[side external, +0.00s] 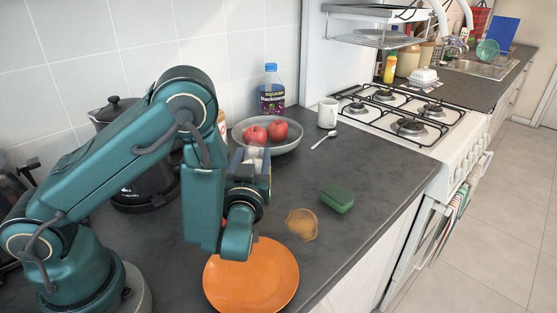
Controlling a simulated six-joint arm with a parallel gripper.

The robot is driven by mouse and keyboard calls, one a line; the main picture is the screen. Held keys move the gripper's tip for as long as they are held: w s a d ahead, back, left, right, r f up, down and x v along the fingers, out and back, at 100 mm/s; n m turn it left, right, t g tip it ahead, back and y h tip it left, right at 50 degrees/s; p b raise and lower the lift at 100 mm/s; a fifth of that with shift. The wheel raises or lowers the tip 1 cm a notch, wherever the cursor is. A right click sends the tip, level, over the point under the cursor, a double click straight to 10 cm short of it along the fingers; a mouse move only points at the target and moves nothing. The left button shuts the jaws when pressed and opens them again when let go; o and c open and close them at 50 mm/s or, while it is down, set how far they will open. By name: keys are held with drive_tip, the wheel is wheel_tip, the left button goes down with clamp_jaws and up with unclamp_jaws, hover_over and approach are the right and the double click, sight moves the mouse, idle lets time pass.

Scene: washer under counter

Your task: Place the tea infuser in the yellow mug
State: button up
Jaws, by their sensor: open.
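My gripper (256,160) is near the middle of the counter, in front of the fruit bowl in the picture. It is open, and I see nothing held in it, though its fingers are small and partly hidden by my wrist. I cannot make out a clearly yellow mug. A pale mug (328,113) stands upright at the back of the counter beside the stove. A small amber, rounded thing (302,225) lies near the front edge; I cannot tell what it is. I cannot identify the tea infuser. A silver spoon-like utensil (323,140) lies in front of the pale mug.
An orange plate (251,288) lies below my wrist in the picture. A green sponge (337,198) lies near the counter's front edge. A grey bowl (290,144) holds red apples, with a bottle (272,92) behind. The gas stove (408,112) is at right. Dark counter between bowl and sponge is clear.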

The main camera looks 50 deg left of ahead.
drive_tip(key=s+d+r+m+g+h, duration=0.1)
drive_tip(key=d+r+h, duration=0.1)
drive_tip(key=d+h, duration=0.55)
drive_tip(key=s+d+r+m+g+h, duration=0.1)
drive_tip(key=d+r+m+g+h, duration=0.1)
drive_tip(key=d+h, duration=0.55)
drive_tip(key=s+a+r+m+g+y, duration=0.1)
drive_tip(key=s+a+m+g, duration=0.1)
drive_tip(key=s, duration=0.6)
drive_tip(key=s+a+m+g+y, duration=0.1)
drive_tip(key=s+a+m, duration=0.3)
drive_tip(key=s, duration=0.4)
drive_tip(key=shift+s+a+r+g, duration=0.15)
drive_tip(key=shift+a+r+g, duration=0.2)
drive_tip(key=shift+a+g, duration=0.3)
